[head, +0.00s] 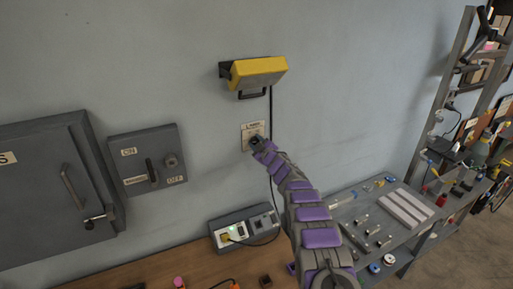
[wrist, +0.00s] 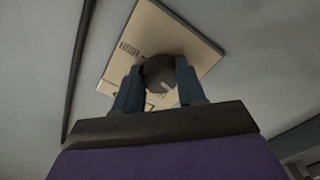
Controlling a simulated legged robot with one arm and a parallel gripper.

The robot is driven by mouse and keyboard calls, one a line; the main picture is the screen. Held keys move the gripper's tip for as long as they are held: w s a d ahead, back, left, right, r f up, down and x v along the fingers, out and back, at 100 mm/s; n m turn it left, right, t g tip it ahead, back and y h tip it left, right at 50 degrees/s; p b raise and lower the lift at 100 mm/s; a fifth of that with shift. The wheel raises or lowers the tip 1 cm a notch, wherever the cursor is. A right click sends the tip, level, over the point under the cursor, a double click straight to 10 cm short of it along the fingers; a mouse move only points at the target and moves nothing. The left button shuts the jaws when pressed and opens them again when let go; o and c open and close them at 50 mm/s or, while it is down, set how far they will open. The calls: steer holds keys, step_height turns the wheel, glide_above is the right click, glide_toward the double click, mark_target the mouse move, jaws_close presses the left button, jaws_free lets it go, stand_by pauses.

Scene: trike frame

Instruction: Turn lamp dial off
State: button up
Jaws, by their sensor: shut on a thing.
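The lamp dial (wrist: 160,73) is a dark round knob on a beige wall plate (wrist: 180,32). A pale mark shows on the knob's face. My gripper (wrist: 158,85) has one blue-grey finger on each side of the knob and is shut on it. In the head view, my gripper (head: 258,144) is at the lower part of the plate (head: 250,129) and hides the dial. The yellow lamp (head: 258,71) is on the wall above the plate.
A dark cable (head: 271,120) runs down the wall from the lamp, close to my arm. A grey switch box (head: 148,160) and a grey cabinet (head: 50,190) are on the wall at left. A socket box (head: 244,229) sits below, by the wooden bench.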

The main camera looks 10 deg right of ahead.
mark_target(256, 142)
steer(key=shift+n+b, duration=0.6)
steer(key=shift+n, duration=0.6)
steer(key=o, duration=1.1)
steer(key=shift+c, duration=0.2)
steer(key=shift+s+f, duration=0.15)
steer(key=shift+s, duration=0.05)
steer(key=shift+b+v, duration=1.3)
steer(key=shift+v, duration=0.45)
steer(key=b+v, duration=0.1)
steer(key=v, duration=1.2)
steer(key=shift+s+b, duration=0.2)
steer(key=shift+b, duration=0.15)
